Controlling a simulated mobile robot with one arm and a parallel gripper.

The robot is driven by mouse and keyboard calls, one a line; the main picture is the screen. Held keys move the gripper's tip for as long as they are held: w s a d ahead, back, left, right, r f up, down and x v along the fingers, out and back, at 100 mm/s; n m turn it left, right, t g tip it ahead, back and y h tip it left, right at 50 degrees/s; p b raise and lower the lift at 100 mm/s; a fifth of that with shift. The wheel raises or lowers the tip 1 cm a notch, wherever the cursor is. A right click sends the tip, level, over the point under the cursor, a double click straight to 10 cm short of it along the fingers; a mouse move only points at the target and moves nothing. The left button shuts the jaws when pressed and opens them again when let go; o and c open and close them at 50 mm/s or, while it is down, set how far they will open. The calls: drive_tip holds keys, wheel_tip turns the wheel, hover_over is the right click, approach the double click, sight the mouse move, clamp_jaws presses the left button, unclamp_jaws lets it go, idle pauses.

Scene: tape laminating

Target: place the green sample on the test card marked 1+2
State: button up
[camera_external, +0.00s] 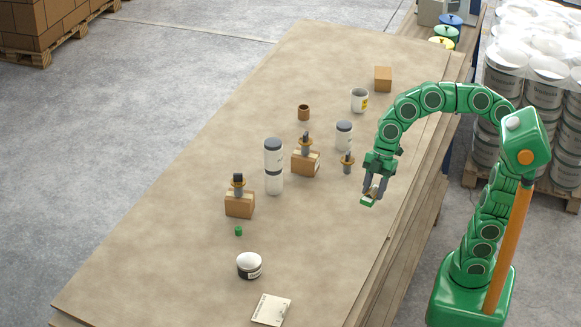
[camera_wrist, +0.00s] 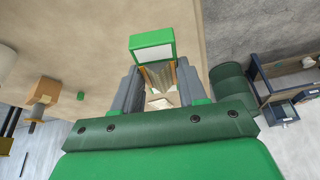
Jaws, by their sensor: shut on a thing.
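My gripper (camera_external: 375,188) is above the right part of the table, shut on a green block with a white face (camera_external: 367,201). In the wrist view the green block (camera_wrist: 152,39) shows just beyond the fingertips, with a tan piece between the fingers. A small green cylinder (camera_external: 238,231) stands on the table, well to the left of my gripper. A flat pale card (camera_external: 268,309) lies near the table's front edge, below and left of my gripper; its print is too small to read. I cannot tell which green thing is the sample.
Cardboard boxes with dark-handled tools (camera_external: 239,204), a tall stacked canister (camera_external: 273,158), another canister (camera_external: 344,135), a brown cup (camera_external: 303,112) and a white mug (camera_external: 359,99) stand further back. The table's front right is clear.

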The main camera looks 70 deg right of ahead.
drive_tip(key=shift+w+a, duration=0.3)
drive_tip(key=shift+a, duration=0.1)
drive_tip(key=w+a+n+g, duration=0.1)
drive_tip(key=w+a, duration=0.2)
drive_tip(key=a, duration=1.4)
drive_tip(key=w+a+n, duration=0.1)
drive_tip(key=w+a, duration=0.1)
drive_tip(key=a, duration=1.4)
approach(271, 311)
drive_tip(key=shift+s+a+f, duration=0.5)
drive_tip(key=shift+a, duration=0.2)
drive_tip(key=shift+w+a+f, duration=0.25)
drive_tip(key=shift+w+f, duration=0.05)
drive_tip(key=shift+f, duration=0.25)
drive_tip(key=shift+w+a+f, duration=0.25)
drive_tip(key=shift+f, duration=1.55)
drive_tip(key=shift+f, duration=0.15)
